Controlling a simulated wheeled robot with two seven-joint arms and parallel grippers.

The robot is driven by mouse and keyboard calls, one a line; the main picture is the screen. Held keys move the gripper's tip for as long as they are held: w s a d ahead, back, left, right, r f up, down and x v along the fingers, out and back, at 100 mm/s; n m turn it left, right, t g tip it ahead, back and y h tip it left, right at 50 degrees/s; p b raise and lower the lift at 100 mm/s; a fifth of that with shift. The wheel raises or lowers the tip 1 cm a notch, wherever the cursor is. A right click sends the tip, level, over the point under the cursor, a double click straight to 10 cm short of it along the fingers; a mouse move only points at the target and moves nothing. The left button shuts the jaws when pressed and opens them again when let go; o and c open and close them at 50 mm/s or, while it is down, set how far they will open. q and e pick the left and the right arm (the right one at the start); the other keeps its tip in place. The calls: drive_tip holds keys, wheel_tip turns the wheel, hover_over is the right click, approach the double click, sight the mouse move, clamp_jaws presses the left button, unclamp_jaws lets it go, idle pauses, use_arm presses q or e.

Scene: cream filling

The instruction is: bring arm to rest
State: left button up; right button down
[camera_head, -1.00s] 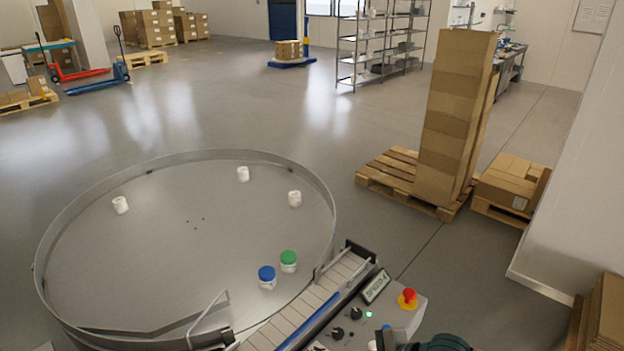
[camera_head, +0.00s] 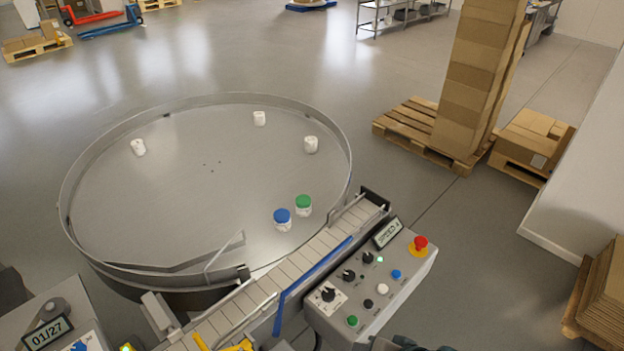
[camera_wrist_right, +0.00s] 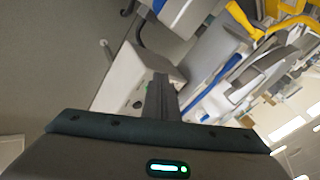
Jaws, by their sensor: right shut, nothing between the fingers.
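The task names only my arm. A dark part of my right arm (camera_head: 405,344) shows at the bottom edge of the head view, below the control panel. In the right wrist view my right gripper (camera_wrist_right: 160,82) is shut, its two fingers together with nothing between them. The grey control box, blue strip and yellow parts lie beyond the fingers in that view, and I see no contact with them. My left gripper is not in view.
A round table (camera_head: 200,215) carries a blue-lidded jar (camera_head: 282,217), a green-lidded jar (camera_head: 303,204) and three white jars. A conveyor (camera_head: 290,275) and control panel (camera_head: 378,285) with a red button (camera_head: 420,243) stand in front. Stacked boxes (camera_head: 480,80) stand right.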

drive_tip(key=s+d+f+n+g+h, duration=0.35)
drive_tip(key=s+d+n+h, duration=0.2)
drive_tip(key=s+d, duration=0.75)
wheel_tip(320, 180, down, 37)
drive_tip(key=s+a+b, duration=0.2)
drive_tip(key=s+b, duration=0.1)
drive_tip(key=b, duration=0.5)
drive_tip(key=s+d+f+b, duration=0.1)
drive_tip(key=s+f+b, duration=0.3)
drive_tip(key=s+f, duration=0.4)
drive_tip(key=s+d+f+g+b, duration=0.1)
drive_tip(key=s+d+f+b, duration=0.1)
drive_tip(key=s+f, duration=0.7)
wheel_tip(320, 180, down, 8)
drive_tip(key=shift+s+d+r+n+b, duration=0.25)
drive_tip(key=shift+n+b, duration=0.2)
drive_tip(key=shift+b, duration=0.4)
drive_tip(key=shift+g+y, duration=0.25)
idle(1.2)
